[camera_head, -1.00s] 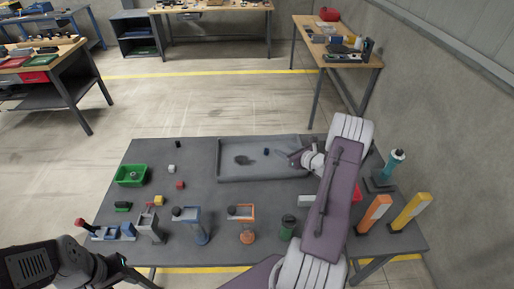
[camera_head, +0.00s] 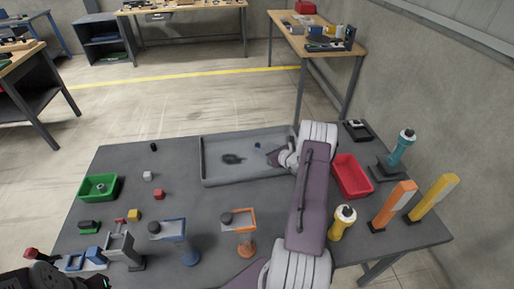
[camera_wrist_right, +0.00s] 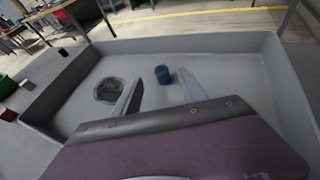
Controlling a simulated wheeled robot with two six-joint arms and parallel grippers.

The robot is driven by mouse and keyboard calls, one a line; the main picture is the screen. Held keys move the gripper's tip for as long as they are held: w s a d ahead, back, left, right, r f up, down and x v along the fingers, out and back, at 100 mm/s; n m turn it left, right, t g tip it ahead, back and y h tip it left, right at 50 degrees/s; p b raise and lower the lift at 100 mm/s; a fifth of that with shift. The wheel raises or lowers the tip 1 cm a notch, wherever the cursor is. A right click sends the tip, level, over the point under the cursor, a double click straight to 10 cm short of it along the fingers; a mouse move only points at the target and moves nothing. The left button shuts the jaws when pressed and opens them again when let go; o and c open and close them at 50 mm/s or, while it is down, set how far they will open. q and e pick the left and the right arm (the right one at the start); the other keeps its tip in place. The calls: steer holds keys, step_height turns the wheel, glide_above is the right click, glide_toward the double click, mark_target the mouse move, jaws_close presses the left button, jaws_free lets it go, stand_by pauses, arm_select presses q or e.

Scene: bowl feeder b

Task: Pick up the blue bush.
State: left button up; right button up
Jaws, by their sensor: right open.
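The blue bush (camera_head: 257,147) is a small blue cylinder inside the shallow grey tray (camera_head: 222,183). In the right wrist view the bush (camera_wrist_right: 162,75) stands upright on the tray floor. My right gripper (camera_head: 270,154) reaches into the tray from the right. In the right wrist view its open fingers (camera_wrist_right: 160,85) point towards the bush, one on each side of the line to it. The bush looks just beyond the fingertips and not held. Only my dark left wrist shows at the bottom left; its fingers are out of frame.
A dark flat shape (camera_head: 233,159) lies in the tray left of the bush. The tray has raised walls. A red bin (camera_head: 352,176), a yellow bottle (camera_head: 342,222) and a teal bottle (camera_head: 401,148) stand to the right. A green bin (camera_head: 98,187) and small blocks are left.

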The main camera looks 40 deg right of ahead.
mark_target(258, 145)
steer(key=shift+x, duration=2.75)
steer(key=shift+s+d+r, duration=0.1)
steer(key=shift+d, duration=0.05)
jaws_close()
